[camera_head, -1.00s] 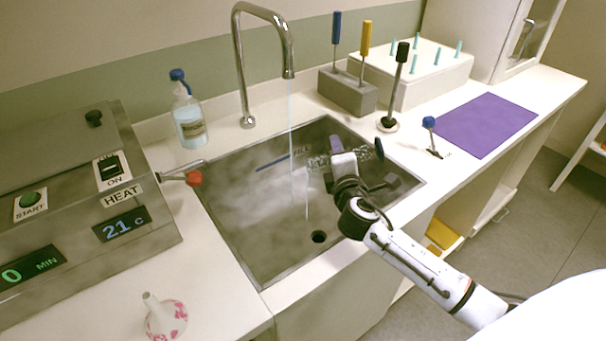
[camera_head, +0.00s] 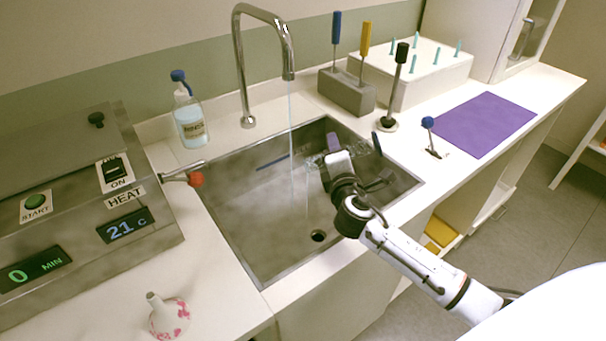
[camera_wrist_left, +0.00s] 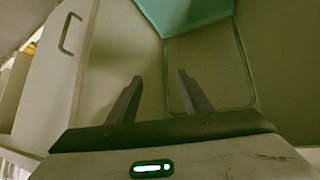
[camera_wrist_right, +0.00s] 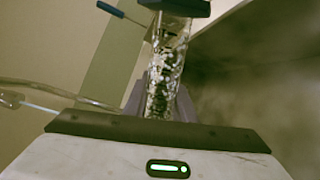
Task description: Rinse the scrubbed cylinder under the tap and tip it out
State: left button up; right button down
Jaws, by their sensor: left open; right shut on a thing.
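My right gripper (camera_head: 333,152) is over the sink (camera_head: 262,228), shut on a clear cylinder (camera_head: 360,148). The cylinder is speckled white and lies tilted, close to horizontal, with its dark blue base toward the right. In the right wrist view the cylinder (camera_wrist_right: 167,70) stands between the fingers, its blue base (camera_wrist_right: 182,6) at the top. A thin water stream (camera_head: 291,115) falls from the tap (camera_head: 288,68) into the sink, left of the gripper; I see no contact with the cylinder. My left gripper (camera_wrist_left: 160,90) is open and empty, in the left wrist view only.
A red-knobbed lever (camera_head: 195,179) is at the sink's left edge. A rinse bottle (camera_head: 188,122) stands behind it.

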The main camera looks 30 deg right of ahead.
dwell(0.4)
jog(key=f+m+b, duration=0.1)
jog(key=m+b, duration=0.1)
jog(key=shift+s+d+f+y+b, duration=0.15)
jog(key=shift+d+f+y+b, duration=0.15)
jog(key=shift+f+b, duration=0.05)
jog(key=shift+m, duration=0.3)
jog(key=m, duration=0.1)
jog(key=m+b, duration=0.1)
jog(key=m, duration=0.1)
jog(key=d+m+y, duration=0.1)
jog(key=m, duration=0.1)
jog(key=shift+s+t, duration=0.2)
jog(key=shift+t, duration=0.1)
